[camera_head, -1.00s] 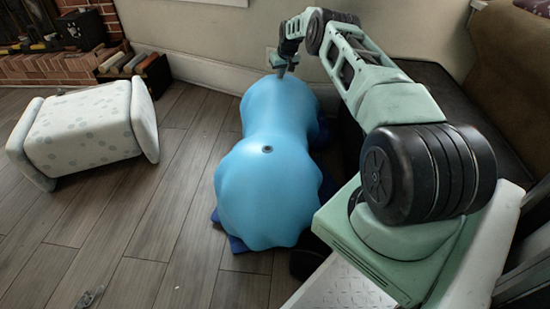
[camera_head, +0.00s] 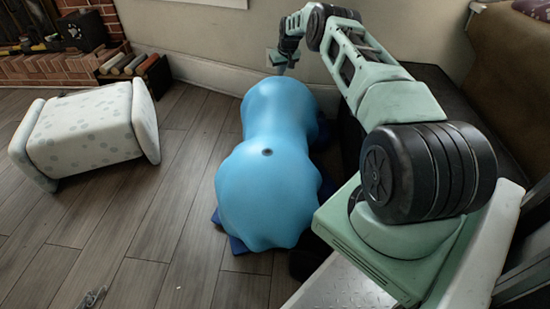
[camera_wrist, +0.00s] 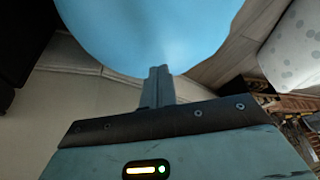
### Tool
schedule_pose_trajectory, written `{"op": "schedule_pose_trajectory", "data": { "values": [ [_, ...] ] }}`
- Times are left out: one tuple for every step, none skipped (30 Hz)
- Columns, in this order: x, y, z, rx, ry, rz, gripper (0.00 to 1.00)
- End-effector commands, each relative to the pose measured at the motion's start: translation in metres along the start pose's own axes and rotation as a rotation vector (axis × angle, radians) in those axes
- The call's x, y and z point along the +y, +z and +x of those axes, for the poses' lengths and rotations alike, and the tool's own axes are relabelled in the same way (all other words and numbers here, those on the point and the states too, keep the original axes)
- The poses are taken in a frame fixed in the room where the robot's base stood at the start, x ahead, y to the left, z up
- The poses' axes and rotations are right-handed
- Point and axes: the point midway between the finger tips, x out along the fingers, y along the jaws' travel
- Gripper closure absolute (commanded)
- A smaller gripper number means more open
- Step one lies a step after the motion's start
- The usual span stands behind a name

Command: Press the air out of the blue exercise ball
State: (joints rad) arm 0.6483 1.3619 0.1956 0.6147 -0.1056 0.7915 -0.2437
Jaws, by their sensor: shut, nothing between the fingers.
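The blue exercise ball (camera_head: 268,165) lies on the floor in the head view, as a long shape with a narrower waist and a dark round valve spot on its near part. The near part looks slightly creased. Its far end rises below my gripper (camera_head: 280,70), which points down with its fingers shut and empty. In the wrist view the ball (camera_wrist: 145,35) fills the top, and my shut fingertips (camera_wrist: 160,72) overlap its lower edge. I cannot tell for certain whether the tips touch it.
A dark blue mat (camera_head: 238,245) shows under the ball. A white spotted stool (camera_head: 85,130) lies on the floor at left. A wall stands behind the ball, a dark bench at right. Floor is clear left of the ball.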

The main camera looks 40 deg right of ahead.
Motion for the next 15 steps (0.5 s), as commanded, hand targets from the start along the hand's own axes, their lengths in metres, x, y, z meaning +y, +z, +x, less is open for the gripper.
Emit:
{"op": "schedule_pose_trajectory", "data": {
  "values": [
    [0.000, -0.003, -0.006, 0.001, 0.000, 0.000, 1.00],
    [0.000, -0.004, -0.009, 0.001, 0.000, 0.000, 1.00],
    [0.000, -0.005, -0.012, 0.002, 0.000, 0.000, 1.00],
    [0.000, -0.006, -0.014, 0.002, 0.001, -0.001, 1.00],
    [0.000, -0.007, -0.016, 0.002, 0.001, 0.000, 1.00],
    [0.000, -0.009, -0.019, 0.003, 0.001, -0.001, 1.00],
    [0.000, -0.010, -0.021, 0.003, 0.001, -0.001, 1.00],
    [0.000, -0.011, -0.024, 0.004, 0.001, -0.001, 1.00],
    [0.000, -0.012, -0.027, 0.004, 0.001, -0.001, 1.00],
    [0.000, -0.013, -0.029, 0.004, 0.001, -0.001, 1.00],
    [0.000, -0.014, -0.031, 0.005, 0.001, -0.001, 1.00],
    [0.000, -0.016, -0.034, 0.005, 0.001, -0.001, 1.00],
    [0.000, -0.017, -0.036, 0.005, 0.001, -0.001, 1.00],
    [0.000, -0.018, -0.038, 0.006, 0.001, -0.001, 1.00],
    [0.000, -0.019, -0.041, 0.006, 0.001, -0.001, 1.00]
  ]
}}
